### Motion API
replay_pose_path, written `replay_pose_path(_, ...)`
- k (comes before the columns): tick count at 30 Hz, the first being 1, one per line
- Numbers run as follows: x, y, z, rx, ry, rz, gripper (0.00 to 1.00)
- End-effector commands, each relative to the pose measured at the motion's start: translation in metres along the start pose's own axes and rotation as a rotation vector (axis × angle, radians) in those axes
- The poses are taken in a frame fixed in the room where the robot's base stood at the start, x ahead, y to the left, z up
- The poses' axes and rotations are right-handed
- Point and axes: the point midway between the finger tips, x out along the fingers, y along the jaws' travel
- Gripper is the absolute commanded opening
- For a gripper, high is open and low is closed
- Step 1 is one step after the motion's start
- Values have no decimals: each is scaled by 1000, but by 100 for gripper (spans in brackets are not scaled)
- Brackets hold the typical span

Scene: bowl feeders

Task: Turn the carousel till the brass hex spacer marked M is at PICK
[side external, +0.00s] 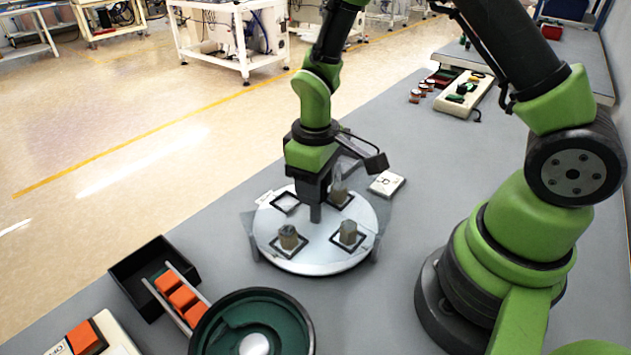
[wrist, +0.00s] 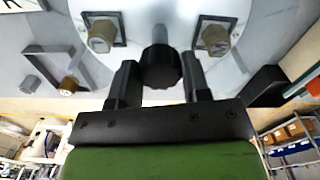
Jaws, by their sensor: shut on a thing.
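The carousel (side external: 318,262) is a round silver disc with several black-outlined square nests. Brass hex spacers stand upright in the front-left nest (side external: 289,238) and front-right nest (side external: 348,233). A taller, greyish part (side external: 340,190) is at the back-right nest, partly behind my gripper. My gripper (side external: 316,204) points down at the disc's centre, shut on the dark ribbed knob (wrist: 160,66). Two brass spacers (wrist: 102,36) and (wrist: 215,39) flank the knob in the wrist view. I cannot read an M or the PICK mark.
A black tray and rail with orange blocks (side external: 182,298) and a green-lined bowl feeder (side external: 253,300) stand in front. A white plate (side external: 387,183) lies behind the disc to the right. A control box (side external: 463,92) is farther back. Grey bench between is clear.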

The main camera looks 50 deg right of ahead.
Motion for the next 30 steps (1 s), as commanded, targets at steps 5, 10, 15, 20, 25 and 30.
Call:
replay_pose_path(5,0,0,0,37,0,0,1)
replay_pose_path(10,0,0,0,100,0,0,1)
replay_pose_path(15,0,0,0,182,0,0,1)
replay_pose_path(20,0,0,0,263,0,0,1)
replay_pose_path(25,0,0,0,348,0,0,1)
replay_pose_path(30,0,0,0,433,0,0,1)
